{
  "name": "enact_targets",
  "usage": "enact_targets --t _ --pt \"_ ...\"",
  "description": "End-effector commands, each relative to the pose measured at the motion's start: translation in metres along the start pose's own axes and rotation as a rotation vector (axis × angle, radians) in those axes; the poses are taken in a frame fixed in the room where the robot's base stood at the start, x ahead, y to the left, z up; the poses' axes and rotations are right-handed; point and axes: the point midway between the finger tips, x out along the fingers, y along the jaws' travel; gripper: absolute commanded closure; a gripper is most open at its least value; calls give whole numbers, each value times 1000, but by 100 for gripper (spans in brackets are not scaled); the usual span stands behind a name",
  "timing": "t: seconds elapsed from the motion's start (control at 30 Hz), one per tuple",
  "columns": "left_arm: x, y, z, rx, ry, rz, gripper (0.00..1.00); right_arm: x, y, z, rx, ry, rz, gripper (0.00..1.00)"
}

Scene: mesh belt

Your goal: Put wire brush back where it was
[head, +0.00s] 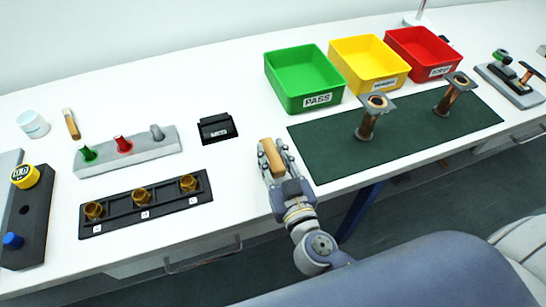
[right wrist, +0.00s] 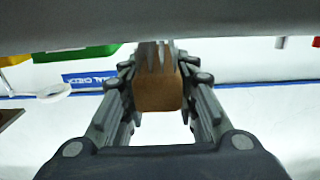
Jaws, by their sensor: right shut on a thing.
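My right gripper (head: 273,160) is shut on a tan wooden-handled thing, which I take to be the wire brush (head: 269,149). It holds the brush near the front edge of the white table, just left of the dark green mat (head: 335,152). My left gripper is not in view.
Green (head: 305,103), yellow (head: 350,92) and red (head: 398,80) bins stand behind the mat. Two copper-coloured spools (head: 366,125) stand on it. A black box (head: 217,130), a grey peg block (head: 148,160), a small brush (head: 71,124) and a white cup (head: 32,124) lie left.

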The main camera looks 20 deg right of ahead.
Motion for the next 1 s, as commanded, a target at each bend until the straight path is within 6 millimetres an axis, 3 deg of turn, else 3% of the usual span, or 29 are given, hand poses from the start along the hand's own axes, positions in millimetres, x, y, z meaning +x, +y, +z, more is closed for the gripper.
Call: enact_targets --t 0.13,0.57,0.6,0.67,1.0 --pt "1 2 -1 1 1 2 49 0 0 14 -1 0 -1 98" --pt "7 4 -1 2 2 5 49 0 0 20 2 0 0 98" --pt "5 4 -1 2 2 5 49 0 0 18 1 0 -1 66" --pt "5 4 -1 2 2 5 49 0 0 18 1 0 -1 52" --pt "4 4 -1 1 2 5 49 0 0 17 1 0 -1 52"
